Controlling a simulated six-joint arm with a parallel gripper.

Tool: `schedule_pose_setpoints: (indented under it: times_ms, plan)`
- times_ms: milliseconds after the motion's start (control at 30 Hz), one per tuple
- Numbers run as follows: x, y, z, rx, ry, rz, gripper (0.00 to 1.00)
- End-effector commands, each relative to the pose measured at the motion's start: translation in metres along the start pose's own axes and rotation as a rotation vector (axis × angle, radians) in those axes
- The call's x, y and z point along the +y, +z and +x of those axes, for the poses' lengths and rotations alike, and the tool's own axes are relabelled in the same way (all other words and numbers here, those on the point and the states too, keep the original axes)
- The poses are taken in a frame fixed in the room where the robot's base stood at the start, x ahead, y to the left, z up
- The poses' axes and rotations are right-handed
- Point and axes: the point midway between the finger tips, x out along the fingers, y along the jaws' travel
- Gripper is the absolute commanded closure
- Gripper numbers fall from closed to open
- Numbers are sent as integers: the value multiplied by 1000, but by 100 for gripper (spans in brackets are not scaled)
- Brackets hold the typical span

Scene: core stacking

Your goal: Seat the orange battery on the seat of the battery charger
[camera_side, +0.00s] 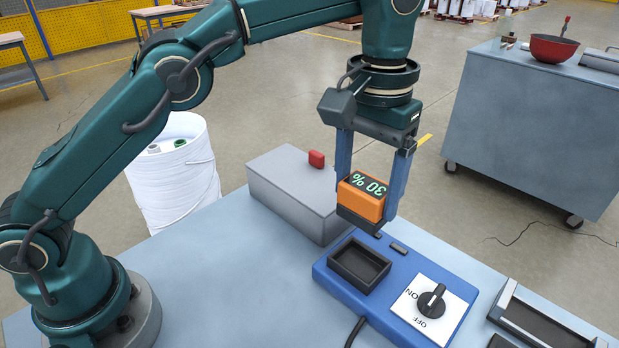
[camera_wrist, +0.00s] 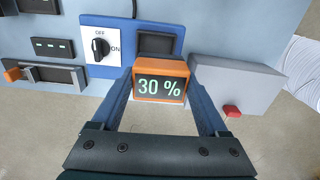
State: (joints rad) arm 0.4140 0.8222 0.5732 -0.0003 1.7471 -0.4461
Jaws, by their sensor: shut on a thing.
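The orange battery (camera_side: 360,199) has a dark base and a display reading 30 %. My gripper (camera_side: 371,201) is shut on it and holds it in the air, a little above and behind the charger's seat in the side view. In the wrist view the battery (camera_wrist: 161,80) is between the fingers of my gripper (camera_wrist: 160,92). The blue battery charger (camera_side: 335,275) lies on the table. Its black recessed seat (camera_side: 359,264) is empty. The seat also shows in the wrist view (camera_wrist: 157,43), partly hidden by the battery. The charger's black knob (camera_side: 431,300) sits on a white ON/OFF plate.
A grey box (camera_side: 297,195) with a red button (camera_side: 316,158) stands beside the charger. A grey rail-like fixture (camera_side: 545,322) lies at the table's right. A black cable (camera_side: 355,331) leaves the charger's front. The table between my base and the charger is clear.

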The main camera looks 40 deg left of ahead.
Motion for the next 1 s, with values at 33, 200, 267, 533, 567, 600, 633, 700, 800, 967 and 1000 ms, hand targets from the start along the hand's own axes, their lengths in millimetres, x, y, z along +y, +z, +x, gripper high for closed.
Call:
schedule_pose_setpoints:
  times_ms: [33, 200, 267, 533, 567, 600, 633, 700, 800, 967, 1000]
  plan:
    - [3, 2, 1, -1, 0, 9, 100]
    - [10, 7, 3, 1, 1, 33, 100]
    - [10, 7, 3, 1, 1, 34, 100]
    - [10, 7, 3, 2, 1, 32, 100]
    - [10, 7, 3, 2, 1, 32, 100]
    - [10, 7, 4, 1, 0, 31, 100]
    - [10, 7, 6, 1, 0, 31, 100]
    - [10, 7, 10, -1, -1, 31, 100]
    - [10, 7, 18, -1, -1, 31, 100]
    - [9, 8, 33, -1, -1, 31, 100]
    - [10, 8, 37, 0, 0, 31, 100]
